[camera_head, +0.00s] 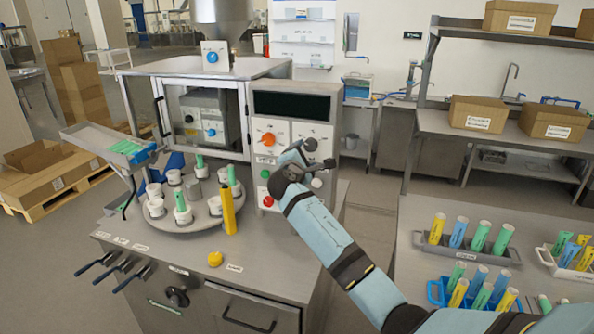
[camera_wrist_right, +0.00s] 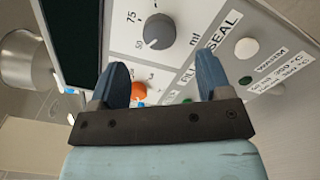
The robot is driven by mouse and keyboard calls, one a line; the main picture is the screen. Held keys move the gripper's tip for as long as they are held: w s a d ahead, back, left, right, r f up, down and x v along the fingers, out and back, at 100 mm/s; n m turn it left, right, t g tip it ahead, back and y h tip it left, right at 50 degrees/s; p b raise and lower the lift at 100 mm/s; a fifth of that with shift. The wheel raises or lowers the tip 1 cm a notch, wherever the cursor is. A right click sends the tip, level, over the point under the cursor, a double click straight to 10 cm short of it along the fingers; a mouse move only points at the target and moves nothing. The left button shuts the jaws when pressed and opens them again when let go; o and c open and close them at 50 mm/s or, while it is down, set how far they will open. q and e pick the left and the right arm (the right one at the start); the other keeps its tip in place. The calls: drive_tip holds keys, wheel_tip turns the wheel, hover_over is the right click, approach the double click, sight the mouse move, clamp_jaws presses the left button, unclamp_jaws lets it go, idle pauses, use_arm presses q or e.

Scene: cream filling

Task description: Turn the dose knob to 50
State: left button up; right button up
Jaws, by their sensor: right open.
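The dose knob (camera_wrist_right: 158,31) is a round grey dial on the light control panel (camera_wrist_right: 185,55), beside a printed scale with 50, 75 and ml, in the right wrist view. A small pale mark shows on it, but I cannot read its exact setting. My right gripper (camera_wrist_right: 160,80) is open with its two blue fingers apart. The knob lies beyond the fingertips, and nothing is between the fingers. In the head view my right gripper (camera_head: 297,160) is in front of the panel and hides part of it. My left gripper is not in view.
An orange knob (camera_head: 268,139) is left of my right gripper, with a red button (camera_head: 267,201) below. A dark display (camera_head: 291,104) tops the panel. A round turntable (camera_head: 187,222) with white cups stands left. Tube racks (camera_head: 465,245) stand on a table at right.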

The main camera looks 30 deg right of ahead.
drive_tip(key=b+v, duration=0.1)
drive_tip(key=v, duration=0.6)
idle(0.3)
drive_tip(key=s+a+f+m+y, duration=0.1)
drive_tip(key=s+a+f+y, duration=0.35)
drive_tip(key=f, duration=0.55)
drive_tip(key=s+a+f+y, duration=0.3)
drive_tip(key=s+f, duration=0.3)
drive_tip(key=f, duration=0.3)
drive_tip(key=s+a+f+m+y, duration=0.1)
drive_tip(key=s+a+f+y, duration=0.3)
drive_tip(key=f, duration=0.6)
drive_tip(key=s+a+f+m+y, duration=0.1)
drive_tip(key=s+a+f+m, duration=0.1)
drive_tip(key=s, duration=0.6)
drive_tip(key=s+a+f+m+y, duration=0.2)
drive_tip(key=s+a+f+m, duration=0.1)
drive_tip(key=s, duration=0.6)
drive_tip(key=s+a+f+m+y, duration=0.2)
drive_tip(key=s+a+f+m, duration=0.1)
drive_tip(key=s, duration=0.5)
drive_tip(key=shift+s+f+m+g, duration=0.2)
drive_tip(key=shift+f+m+g, duration=0.1)
drive_tip(key=shift+m, duration=0.3)
